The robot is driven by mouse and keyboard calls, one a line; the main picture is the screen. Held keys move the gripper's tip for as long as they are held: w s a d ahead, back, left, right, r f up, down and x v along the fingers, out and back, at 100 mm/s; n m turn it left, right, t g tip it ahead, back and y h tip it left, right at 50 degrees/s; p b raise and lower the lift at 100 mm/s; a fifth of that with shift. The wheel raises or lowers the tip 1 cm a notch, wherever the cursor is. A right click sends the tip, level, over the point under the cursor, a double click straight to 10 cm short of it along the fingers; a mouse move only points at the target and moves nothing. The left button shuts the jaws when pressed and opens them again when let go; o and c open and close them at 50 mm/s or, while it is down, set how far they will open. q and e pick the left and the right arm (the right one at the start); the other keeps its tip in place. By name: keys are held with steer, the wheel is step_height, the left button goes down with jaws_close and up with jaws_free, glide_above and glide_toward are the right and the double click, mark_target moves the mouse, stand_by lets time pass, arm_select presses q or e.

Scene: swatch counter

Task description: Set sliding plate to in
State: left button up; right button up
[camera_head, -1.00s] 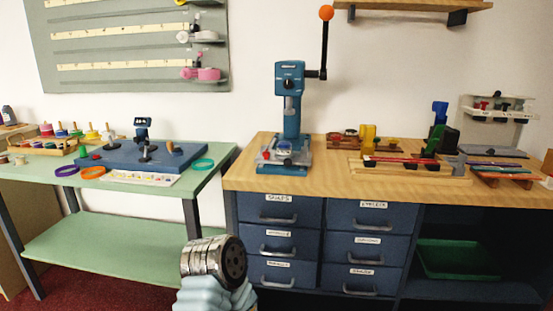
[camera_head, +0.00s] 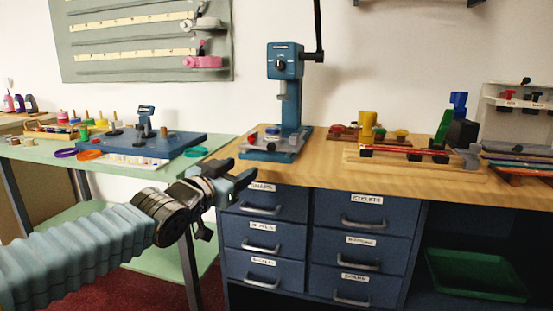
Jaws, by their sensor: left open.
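The blue lever press (camera_head: 285,92) stands at the left end of the wooden counter. At its foot is a light grey sliding plate (camera_head: 264,149) with small coloured pieces on it, lying on the blue base and reaching toward the front. How far it is slid out is hard to tell. My left gripper (camera_head: 239,174) is open and empty, in front of the counter's left front corner. It is below and left of the plate and appears apart from it. My right gripper is out of view.
The green table (camera_head: 30,152) at left holds a blue board (camera_head: 150,146) and rings. Labelled drawers (camera_head: 360,218) are under the wooden counter (camera_head: 330,178). A wooden rack (camera_head: 400,162) stands to the press's right. The press handle (camera_head: 318,30) rises above it.

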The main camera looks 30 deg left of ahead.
mark_target(269, 149)
arm_select(q)
steer(key=w, duration=0.4)
steer(key=w+p, duration=0.1)
steer(key=w, duration=0.4)
steer(key=w+a, duration=0.1)
steer(key=w, duration=0.3)
steer(key=shift+w+r, duration=0.2)
steer(key=shift+r, duration=0.05)
jaws_close()
